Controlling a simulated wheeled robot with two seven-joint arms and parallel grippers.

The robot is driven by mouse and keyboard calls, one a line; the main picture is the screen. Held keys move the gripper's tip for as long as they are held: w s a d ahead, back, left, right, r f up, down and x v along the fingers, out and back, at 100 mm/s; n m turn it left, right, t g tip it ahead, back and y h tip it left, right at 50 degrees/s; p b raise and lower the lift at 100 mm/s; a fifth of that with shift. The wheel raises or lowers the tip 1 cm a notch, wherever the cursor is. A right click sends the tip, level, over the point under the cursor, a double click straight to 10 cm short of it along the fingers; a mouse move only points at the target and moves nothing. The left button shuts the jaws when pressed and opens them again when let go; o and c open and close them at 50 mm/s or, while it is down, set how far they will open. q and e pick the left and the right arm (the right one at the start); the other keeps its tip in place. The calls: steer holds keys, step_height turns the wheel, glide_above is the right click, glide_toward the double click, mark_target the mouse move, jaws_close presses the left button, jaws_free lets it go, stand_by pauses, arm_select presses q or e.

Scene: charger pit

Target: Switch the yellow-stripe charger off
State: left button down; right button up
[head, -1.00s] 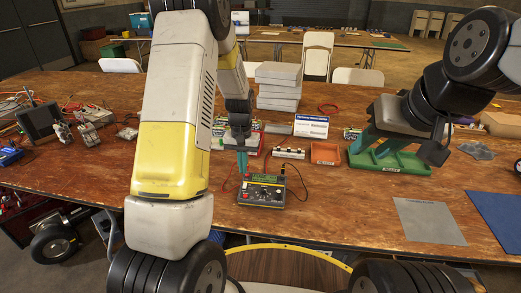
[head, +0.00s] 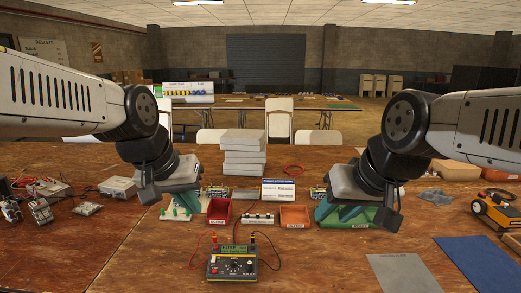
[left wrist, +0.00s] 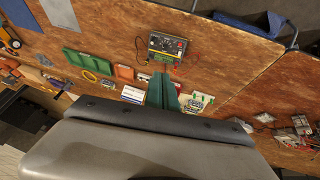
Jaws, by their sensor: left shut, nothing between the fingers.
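A dark box with a green display and knobs (head: 232,262) sits at the front middle of the table, with yellow along its edges. I take it for the yellow-stripe charger, but its switch positions are too small to read. Red and black leads run from it. It also shows at the top of the left wrist view (left wrist: 167,46). My left gripper (head: 204,199) is shut and empty, raised behind and left of the box, apart from it. Its green fingers show in the left wrist view (left wrist: 161,78). My right gripper (head: 335,209) looks open and empty above a green tray (head: 352,224).
A red bin (head: 219,212), an orange bin (head: 295,216) and a white sign (head: 279,191) stand behind the box. Stacked white boxes (head: 243,150) are farther back. A grey mat (head: 403,273) and a blue mat (head: 480,262) lie right. Bare table surrounds the box at left.

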arm_select(q)
steer(key=shift+t, duration=0.5)
steer(key=s, duration=0.2)
steer(key=s+r, duration=0.1)
steer(key=s, duration=0.1)
steer(key=shift+s+d, duration=0.15)
steer(key=shift+s, duration=0.1)
steer(key=w+a+f+g, duration=0.1)
steer(key=w+f+g, duration=0.35)
steer(key=w, duration=0.85)
steer(key=w+f+y, duration=0.1)
steer(key=w+f, duration=0.4)
steer(key=f, duration=0.3)
steer(key=w+a+f+g+y, duration=0.1)
steer(key=w+f, duration=0.4)
steer(key=f, duration=0.3)
steer(key=shift+w+n, duration=0.2)
steer(key=shift+n, duration=0.1)
steer(key=shift+a, duration=0.1)
